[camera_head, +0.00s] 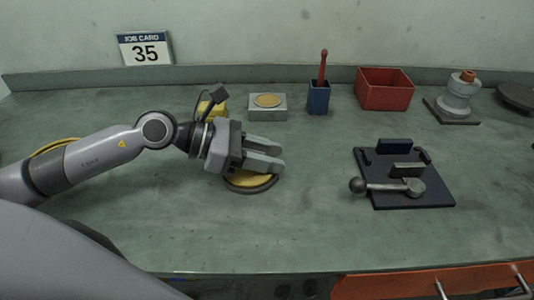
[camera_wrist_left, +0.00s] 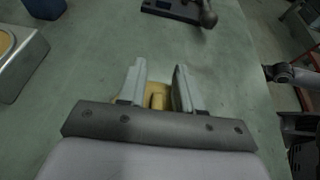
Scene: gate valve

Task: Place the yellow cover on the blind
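A round yellow piece (camera_head: 250,179) with a dark rim lies flat on the bench, partly hidden by my left gripper. I take its yellow part for the cover; I cannot tell whether the dark rim is the blind or part of the same piece. My left gripper (camera_head: 275,154) is just above it, fingers apart and pointing right. My right gripper is not in view.
A grey block with a yellow disc (camera_head: 267,101) stands behind the gripper, beside another yellow object (camera_head: 207,108). A blue holder (camera_head: 318,100), red bin (camera_head: 385,91), grey valve part (camera_head: 457,96) and dark disc (camera_head: 518,97) line the back. A dark clamp fixture (camera_head: 425,197) stands right. The front middle is clear.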

